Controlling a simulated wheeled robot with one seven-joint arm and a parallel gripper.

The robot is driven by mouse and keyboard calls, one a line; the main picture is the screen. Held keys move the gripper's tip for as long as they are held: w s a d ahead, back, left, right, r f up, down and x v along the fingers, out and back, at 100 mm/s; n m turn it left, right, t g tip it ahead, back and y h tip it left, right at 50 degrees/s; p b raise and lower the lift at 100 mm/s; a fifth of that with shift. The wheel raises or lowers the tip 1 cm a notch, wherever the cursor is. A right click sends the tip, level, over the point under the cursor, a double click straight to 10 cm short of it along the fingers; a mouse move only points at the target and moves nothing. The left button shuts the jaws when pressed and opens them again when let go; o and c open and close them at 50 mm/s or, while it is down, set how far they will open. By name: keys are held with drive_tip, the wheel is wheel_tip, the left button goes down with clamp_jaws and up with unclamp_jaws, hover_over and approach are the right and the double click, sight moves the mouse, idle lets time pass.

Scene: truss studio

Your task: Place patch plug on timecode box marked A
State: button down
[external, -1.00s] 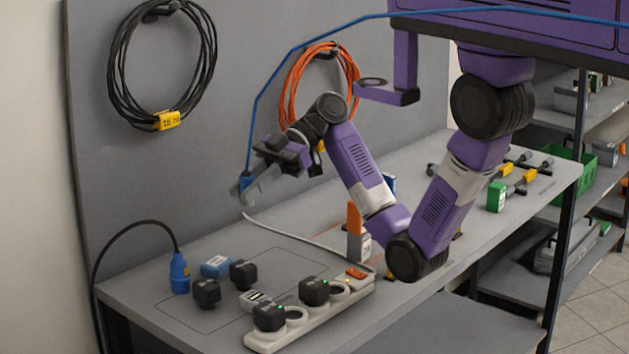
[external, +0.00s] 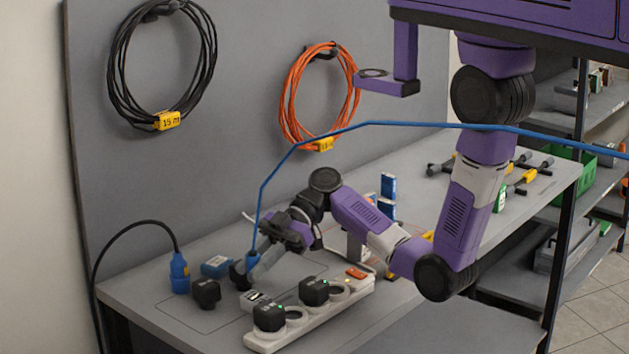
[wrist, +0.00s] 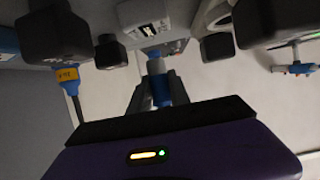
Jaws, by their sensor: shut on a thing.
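My gripper (external: 246,272) is low over the front left part of the table, shut on a blue patch plug (external: 253,257) with a blue cable. In the wrist view the plug (wrist: 160,88) stands between my fingers. A small blue box with a pale label (external: 216,265) lies on the table to the left of my gripper. A small white box with dark openings (external: 254,299) lies just in front of it. I cannot read a letter A on any box. My gripper partly hides a black block behind it; contact there cannot be told.
A black block (external: 206,293) and a blue connector with a black cable (external: 180,272) stand to the left. A white power strip (external: 334,309) with black adapters lies to the right. The blue cable (external: 370,124) runs up and right across the view. Front left table edge is clear.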

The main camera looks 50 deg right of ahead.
sight(255, 254)
drive_tip(key=shift+f, duration=1.8)
drive_tip(key=shift+f, duration=0.2)
drive_tip(key=c, duration=1.2)
unclamp_jaws()
drive_tip(key=shift+r, duration=0.1)
drive_tip(key=shift+r, duration=0.1)
drive_tip(key=b+v, duration=0.1)
drive_tip(key=v, duration=0.2)
drive_tip(key=shift+d+b, duration=0.15)
drive_tip(key=shift+b, duration=0.25)
wheel_tip(255, 254, up, 6)
drive_tip(key=shift+f, duration=0.1)
drive_tip(key=shift+r, duration=0.6)
